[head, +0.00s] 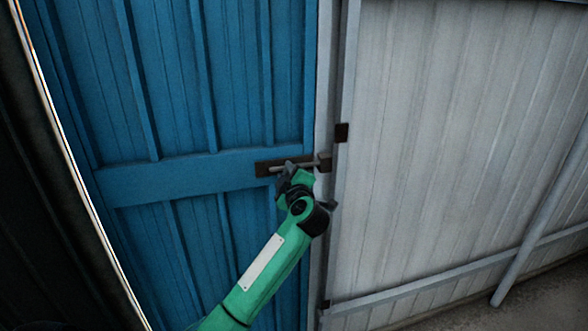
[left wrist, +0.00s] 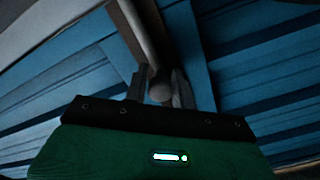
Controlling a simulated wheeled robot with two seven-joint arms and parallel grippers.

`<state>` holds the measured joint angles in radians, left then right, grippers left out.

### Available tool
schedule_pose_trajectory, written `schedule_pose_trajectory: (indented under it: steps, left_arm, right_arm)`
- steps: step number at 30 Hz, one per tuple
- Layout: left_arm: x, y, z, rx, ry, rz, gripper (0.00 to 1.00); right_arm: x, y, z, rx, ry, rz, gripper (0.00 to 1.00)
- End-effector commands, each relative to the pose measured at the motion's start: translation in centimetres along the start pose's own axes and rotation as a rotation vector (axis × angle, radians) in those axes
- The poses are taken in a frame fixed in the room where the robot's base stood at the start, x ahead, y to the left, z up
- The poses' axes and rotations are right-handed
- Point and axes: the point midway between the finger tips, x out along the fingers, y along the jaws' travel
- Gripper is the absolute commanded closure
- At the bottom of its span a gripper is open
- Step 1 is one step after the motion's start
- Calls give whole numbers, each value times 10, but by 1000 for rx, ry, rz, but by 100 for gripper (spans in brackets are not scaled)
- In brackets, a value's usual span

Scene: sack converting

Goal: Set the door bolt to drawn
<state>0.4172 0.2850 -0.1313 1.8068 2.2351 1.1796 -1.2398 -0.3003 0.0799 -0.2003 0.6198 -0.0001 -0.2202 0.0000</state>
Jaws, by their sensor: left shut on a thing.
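The blue door (head: 180,90) has a dark brown bolt plate (head: 263,169) on its middle rail, near its right edge. A grey bolt rod (head: 311,164) lies along the plate and runs right toward a dark keeper (head: 325,163) at the door frame. I cannot tell how far its end sits in the keeper. My left gripper (head: 290,168) is at the bolt, partly hiding it. In the left wrist view, its two fingers (left wrist: 159,92) are shut on the round bolt handle (left wrist: 160,86), with the brown plate (left wrist: 132,28) behind. My right gripper is in neither view.
A pale grey frame post (head: 327,80) stands right of the door, beside a pale corrugated wall (head: 450,110). A small dark block (head: 342,132) sits on the frame just above the keeper. A slanted pale pole (head: 540,230) leans by the wall at right.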

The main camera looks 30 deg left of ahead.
Motion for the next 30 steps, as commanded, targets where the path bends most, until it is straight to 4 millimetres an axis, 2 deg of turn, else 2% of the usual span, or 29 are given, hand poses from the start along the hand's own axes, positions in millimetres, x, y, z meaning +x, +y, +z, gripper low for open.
schedule_pose_trajectory:
  steps: [1, 4, 15, 16, 18, 26, 30]
  left_arm:
    - [0, -4, -7, 10, -1, -7, 100]
    - [-1, -10, -14, 10, -2, -6, 100]
    - [0, -15, -18, 10, 1, -7, 100]
    - [0, -15, -18, 10, 2, -7, 72]
    - [0, -15, -18, 9, 1, -7, 58]
    - [-1, -14, -18, 5, 0, -4, 57]
    - [-8, -14, -17, 4, -1, -2, 57]
  right_arm:
    - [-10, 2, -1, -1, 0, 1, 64]
    - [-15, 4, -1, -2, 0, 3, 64]
    - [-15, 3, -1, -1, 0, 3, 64]
    - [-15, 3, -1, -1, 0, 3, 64]
    - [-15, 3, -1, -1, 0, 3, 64]
    - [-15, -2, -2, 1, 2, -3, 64]
    - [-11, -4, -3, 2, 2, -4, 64]
